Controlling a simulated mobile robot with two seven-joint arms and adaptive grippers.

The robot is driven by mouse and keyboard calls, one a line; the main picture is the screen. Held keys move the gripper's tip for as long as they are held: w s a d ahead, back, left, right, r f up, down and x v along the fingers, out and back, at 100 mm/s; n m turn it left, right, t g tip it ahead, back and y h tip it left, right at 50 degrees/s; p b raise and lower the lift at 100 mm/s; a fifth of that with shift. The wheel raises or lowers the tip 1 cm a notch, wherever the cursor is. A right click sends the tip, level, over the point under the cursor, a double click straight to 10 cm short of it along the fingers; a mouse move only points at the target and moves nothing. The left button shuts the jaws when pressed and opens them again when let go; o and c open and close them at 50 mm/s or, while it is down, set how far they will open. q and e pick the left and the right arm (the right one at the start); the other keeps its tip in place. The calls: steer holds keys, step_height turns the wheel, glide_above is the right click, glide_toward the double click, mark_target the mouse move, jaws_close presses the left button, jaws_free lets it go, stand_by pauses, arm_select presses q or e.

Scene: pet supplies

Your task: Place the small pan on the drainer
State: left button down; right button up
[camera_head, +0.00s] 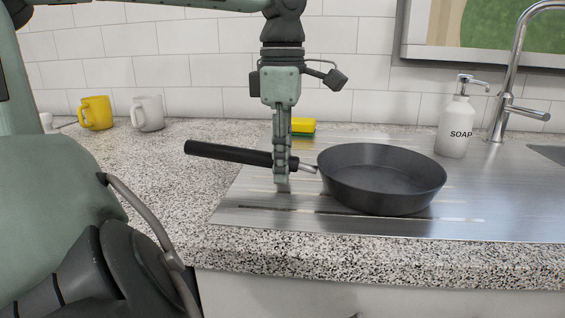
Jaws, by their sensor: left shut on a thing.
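The small pan (381,180) is dark grey with a black handle (222,153) that points left. It is upright on or just above the metal drainer (470,205); I cannot tell whether it touches. My left gripper (282,178) points down and is shut on the pan's handle, near where the handle meets the bowl. The fingers hide part of the handle. My right gripper is not in view.
A yellow and green sponge (302,127) lies behind my left gripper. A soap bottle (456,125) and a tap (506,90) stand at the back right. A yellow mug (95,113) and a white mug (148,113) stand at the back left.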

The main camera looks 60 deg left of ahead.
arm_select(q)
steer(key=c, duration=1.3)
jaws_free()
steer(key=shift+r, duration=0.4)
step_height(320, 180, up, 11)
steer(key=shift+r+p, duration=0.15)
steer(key=shift+p, duration=1.05)
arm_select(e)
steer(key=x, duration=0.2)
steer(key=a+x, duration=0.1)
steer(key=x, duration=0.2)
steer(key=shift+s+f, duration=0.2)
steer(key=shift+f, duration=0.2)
